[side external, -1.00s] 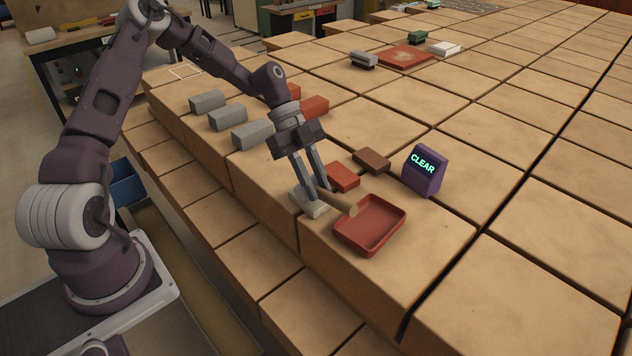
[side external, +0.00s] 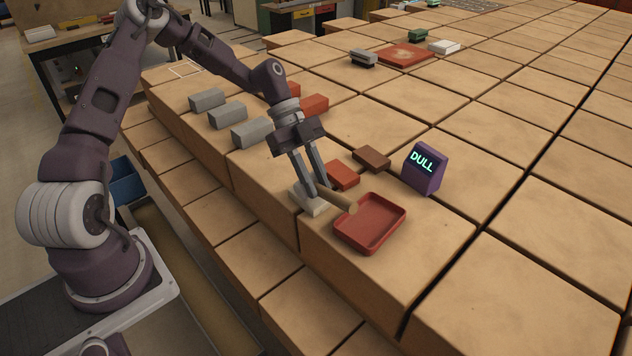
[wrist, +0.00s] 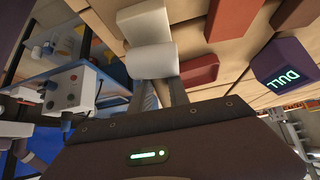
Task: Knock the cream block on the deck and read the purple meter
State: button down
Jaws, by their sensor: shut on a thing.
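The cream block (side external: 315,208) lies on the tan deck of large blocks, directly under my gripper (side external: 314,190). In the wrist view, pale surfaces (wrist: 145,22) show just beyond the fingertips.
The red tray (side external: 371,246) is right of my gripper. An orange-red brick (side external: 343,174) and a brown brick (side external: 371,158) lie behind it. Several grey bricks (side external: 228,116) stand in a row at the left. The deck right of the meter is clear.

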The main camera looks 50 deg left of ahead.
jog(key=shift+r, duration=3.25)
